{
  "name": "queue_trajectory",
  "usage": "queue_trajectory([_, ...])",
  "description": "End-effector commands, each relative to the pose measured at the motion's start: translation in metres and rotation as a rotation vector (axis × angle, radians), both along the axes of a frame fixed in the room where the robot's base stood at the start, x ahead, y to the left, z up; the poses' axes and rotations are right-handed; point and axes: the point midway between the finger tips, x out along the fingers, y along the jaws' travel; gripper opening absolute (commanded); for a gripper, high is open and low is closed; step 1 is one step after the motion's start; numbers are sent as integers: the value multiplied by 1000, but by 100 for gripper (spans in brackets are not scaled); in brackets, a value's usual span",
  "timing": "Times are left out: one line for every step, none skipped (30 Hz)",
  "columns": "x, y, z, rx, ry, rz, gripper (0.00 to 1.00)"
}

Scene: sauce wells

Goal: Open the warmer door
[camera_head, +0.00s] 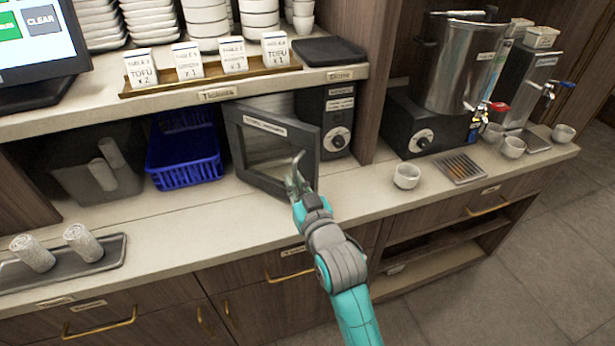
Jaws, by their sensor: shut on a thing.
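The warmer (338,108) is a dark box with a dial on its front panel, set under the shelf at the back of the counter. Its door (232,135), a dark frame around a glass pane with a white label along the top, stands partly open and angled out over the counter. My gripper (297,168) is at the door's free right side and is shut on the door handle. The fingers hide the handle, so its shape cannot be made out. The warmer's interior is mostly hidden behind the door.
A blue basket (183,160) stands left of the door. A small white cup (406,176) sits on the counter to the right, near a drip grate (461,168) and a metal urn (455,65). A tray (112,250) with rolled towels lies at left. The counter front between is clear.

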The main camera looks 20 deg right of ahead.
Motion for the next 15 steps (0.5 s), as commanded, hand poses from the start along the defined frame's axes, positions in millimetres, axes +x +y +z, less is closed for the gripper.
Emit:
queue_trajectory([-2, 5, 0, -2, 0, 2, 0])
queue_trajectory([-4, 8, 0, -2, 0, 2, 0])
queue_trajectory([-5, 10, 0, -3, 0, 2, 0])
queue_trajectory([-6, 12, 0, -2, 0, 1, 0])
queue_trajectory([-7, 15, 0, -1, 1, 2, 0])
queue_trajectory([-9, 17, 0, -2, 1, 2, 0])
queue_trajectory([-10, 20, 0, -2, 1, 2, 0])
queue_trajectory([-11, 22, 0, -1, 1, 2, 0])
queue_trajectory([-12, 24, 0, -2, 1, 1, 0])
queue_trajectory([-13, 27, 0, -3, 1, -4, 0])
queue_trajectory([-15, 30, 0, -3, 0, -15, 0])
queue_trajectory([-16, 33, 0, -4, 0, -31, 0])
queue_trajectory([-17, 36, 0, -4, 0, -41, 0])
queue_trajectory([-18, 38, 0, -4, -1, -52, 0])
queue_trajectory([-20, 42, 0, -4, -1, -68, 0])
